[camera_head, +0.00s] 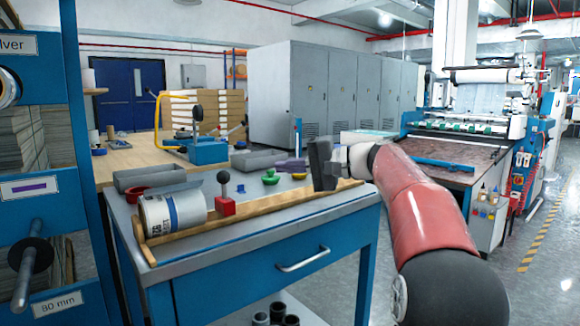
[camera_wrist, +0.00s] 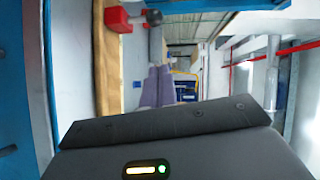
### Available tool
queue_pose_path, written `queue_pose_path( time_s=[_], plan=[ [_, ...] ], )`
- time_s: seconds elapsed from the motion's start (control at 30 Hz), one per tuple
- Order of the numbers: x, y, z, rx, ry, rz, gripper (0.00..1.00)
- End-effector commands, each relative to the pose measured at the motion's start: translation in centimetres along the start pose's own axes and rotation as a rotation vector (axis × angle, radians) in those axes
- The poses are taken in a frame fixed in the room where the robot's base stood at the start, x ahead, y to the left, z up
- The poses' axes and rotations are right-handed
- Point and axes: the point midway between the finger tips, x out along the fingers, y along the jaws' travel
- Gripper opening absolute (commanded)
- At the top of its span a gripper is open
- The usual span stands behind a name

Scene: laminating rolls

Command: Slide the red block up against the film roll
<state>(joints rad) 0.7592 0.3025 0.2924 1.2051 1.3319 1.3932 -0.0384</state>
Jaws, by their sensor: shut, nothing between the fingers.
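The film roll (camera_head: 172,212), white with a printed label, lies on its side in a wooden rack (camera_head: 255,222) on the blue cart. The red block (camera_head: 226,207) with a black ball knob on a stem stands at the roll's right end; a small gap seems to show between them. The block also shows at the top of the wrist view (camera_wrist: 118,19). My gripper (camera_head: 280,168) is shut and empty, its purple fingers pointing left above the cart, right of the block and apart from it. The fingers also show in the wrist view (camera_wrist: 158,72).
The rack's right stretch looks empty. A blue shelf (camera_head: 40,190) stands at the left.

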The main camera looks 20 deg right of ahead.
Motion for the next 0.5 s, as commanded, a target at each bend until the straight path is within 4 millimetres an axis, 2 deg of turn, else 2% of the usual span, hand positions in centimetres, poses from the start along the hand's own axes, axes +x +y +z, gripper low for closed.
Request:
queue_pose_path(
  time_s=[0.1,0.3,0.5],
  plan=[
    [2.8,0.0,0.1,0.002,-0.005,-0.001,0.0],
    [7.0,-0.1,0.1,0.003,-0.003,-0.001,0.0],
    [8.7,0.0,2.2,0.002,0.0,0.0,0.0]
  ],
)
